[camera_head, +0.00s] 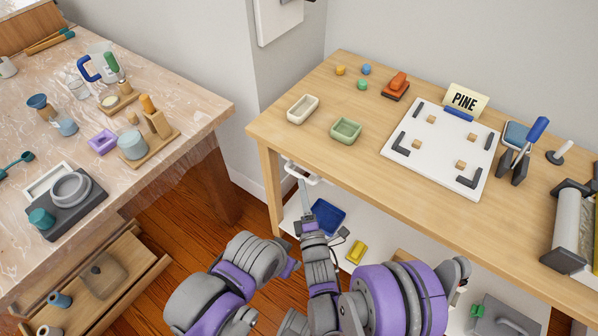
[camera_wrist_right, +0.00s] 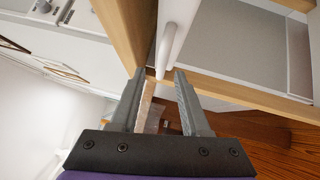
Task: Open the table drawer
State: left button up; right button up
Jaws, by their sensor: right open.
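The wooden table (camera_head: 345,165) stands at the right in the head view. A white drawer handle (camera_head: 291,168) shows under its front edge, near the left front leg. The drawer's front is mostly hidden under the tabletop, and I see no gap of an open drawer. In the right wrist view the white handle bar (camera_wrist_right: 170,46) lies just beyond the fingertips. My right gripper (camera_head: 304,190) is open, just below and in front of the handle. Its two fingers (camera_wrist_right: 159,73) are apart with nothing gripped between them. My left arm shows at the lower middle, but its fingers do not show.
A marbled workbench (camera_head: 165,85) stands at the left, with an open wooden drawer (camera_head: 135,285) below. A blue tray (camera_head: 326,213) and a yellow block (camera_head: 356,252) lie on the table's lower shelf. The wooden floor between is clear apart from my arms.

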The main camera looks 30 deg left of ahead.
aim_at(300, 175)
jog(key=shift+x, duration=2.7)
jog(key=shift+f, duration=0.1)
grip_shut()
